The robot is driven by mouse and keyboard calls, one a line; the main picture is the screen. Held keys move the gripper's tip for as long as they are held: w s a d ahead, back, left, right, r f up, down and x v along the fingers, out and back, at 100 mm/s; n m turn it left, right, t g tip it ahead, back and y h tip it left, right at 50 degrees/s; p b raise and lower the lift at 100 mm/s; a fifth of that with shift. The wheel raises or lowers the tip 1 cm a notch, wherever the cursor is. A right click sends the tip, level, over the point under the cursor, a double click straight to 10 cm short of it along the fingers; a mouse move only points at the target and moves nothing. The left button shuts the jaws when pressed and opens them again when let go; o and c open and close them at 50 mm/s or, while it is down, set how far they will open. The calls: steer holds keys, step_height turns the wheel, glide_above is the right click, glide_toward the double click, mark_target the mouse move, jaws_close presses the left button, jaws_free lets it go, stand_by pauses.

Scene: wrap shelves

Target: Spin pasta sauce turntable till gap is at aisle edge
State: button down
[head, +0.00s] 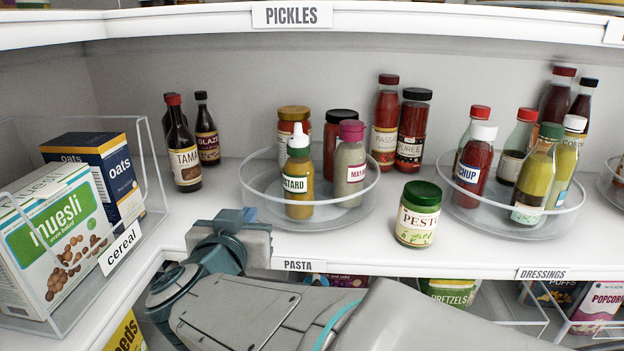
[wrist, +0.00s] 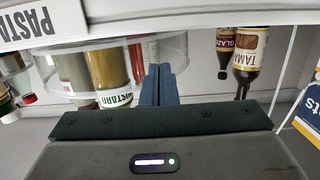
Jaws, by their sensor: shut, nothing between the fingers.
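The clear round turntable (head: 352,206) stands above the PASTA label (head: 298,265) on the middle shelf. The mustard bottle (head: 298,185) stands at its front and the mayo bottle (head: 349,168) at its right. Two red jars, one gold-lidded (head: 291,122) and one black-lidded (head: 338,128), stand behind them. Its left part looks bare. My gripper (head: 250,214) is shut and empty at the turntable's front left. In the wrist view, upside down, my fingers (wrist: 158,84) are together near the turntable's rim (wrist: 180,52). I cannot tell whether they touch it.
A pesto jar (head: 418,214) stands on the shelf right of the turntable. Passata (head: 385,125) and puree (head: 412,130) bottles are behind it. A second turntable (head: 478,213) holds dressings and ketchup. Dark sauce bottles (head: 186,150) and a cereal bin (head: 150,190) are left.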

mark_target(281, 213)
steer(key=shift+w+d, duration=0.55)
steer(key=shift+w, duration=0.15)
steer(key=shift+s, duration=0.1)
steer(key=shift+s+d+p, duration=0.6)
steer(key=shift+d+p, duration=0.05)
steer(key=shift+d, duration=0.25)
steer(key=shift+d, duration=0.1)
steer(key=shift+s+d+p, duration=0.15)
steer(key=shift+d+p, duration=0.05)
steer(key=shift+d, duration=0.35)
steer(key=shift+s+d+p, duration=0.15)
steer(key=shift+d+p, duration=0.05)
steer(key=shift+d, duration=0.3)
steer(key=shift+d+r, duration=0.1)
